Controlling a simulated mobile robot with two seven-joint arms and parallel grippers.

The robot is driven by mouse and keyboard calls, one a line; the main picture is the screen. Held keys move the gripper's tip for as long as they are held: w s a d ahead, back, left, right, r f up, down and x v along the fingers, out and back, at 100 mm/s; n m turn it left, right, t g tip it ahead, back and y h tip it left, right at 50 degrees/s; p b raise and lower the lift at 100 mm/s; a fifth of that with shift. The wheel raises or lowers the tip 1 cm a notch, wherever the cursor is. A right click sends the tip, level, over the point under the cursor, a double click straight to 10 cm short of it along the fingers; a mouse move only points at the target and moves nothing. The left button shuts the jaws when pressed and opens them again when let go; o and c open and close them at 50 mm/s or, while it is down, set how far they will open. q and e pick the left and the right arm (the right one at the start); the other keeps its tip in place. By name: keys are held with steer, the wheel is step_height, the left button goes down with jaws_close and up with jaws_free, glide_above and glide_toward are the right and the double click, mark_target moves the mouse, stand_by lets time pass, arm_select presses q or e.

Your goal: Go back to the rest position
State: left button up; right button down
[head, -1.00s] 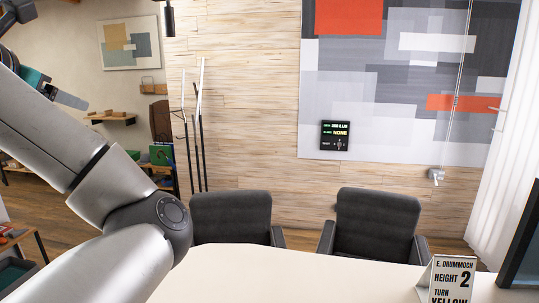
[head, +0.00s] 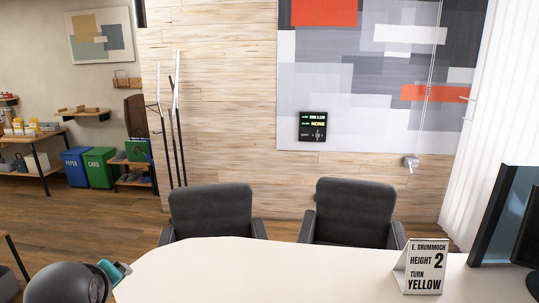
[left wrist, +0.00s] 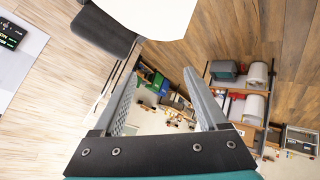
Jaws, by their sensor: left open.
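My left gripper (left wrist: 163,76) shows in the left wrist view with its two grey fingers spread apart and nothing between them. In the head view only a small teal part of my left gripper (head: 117,271) shows at the lower left, beside the white desk's left edge. The dark rounded joint of my left arm covers part of it there, and its fingertips are hard to make out. My right gripper is in neither view.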

arm_select(q)
steer(key=s+d+f+m+g+h, duration=0.2)
steer(key=s+d+f+m+g, duration=0.1)
steer(key=s+d+f+m, duration=0.55)
steer(key=s+d+f+m+g+h, duration=0.2)
steer(key=s+d+f+m, duration=0.35)
steer(key=s+f, duration=0.55)
step_height(320, 180, down, 26)
steer(key=s+g+b, duration=0.1)
steer(key=s+b, duration=0.2)
steer(key=b, duration=0.6)
steer(key=s+a+f+b, duration=0.1)
steer(key=s+f+b, duration=0.2)
steer(key=s+f, duration=0.2)
steer(key=s+a+f+g+b, duration=0.1)
steer(key=s+f+b, duration=0.2)
steer(key=f, duration=0.9)
steer(key=s+a+f+b, duration=0.1)
steer(key=s+f+b, duration=0.2)
steer(key=s+f, duration=0.5)
steer(key=shift+a+f+g, duration=0.3)
steer(key=shift+f, duration=0.05)
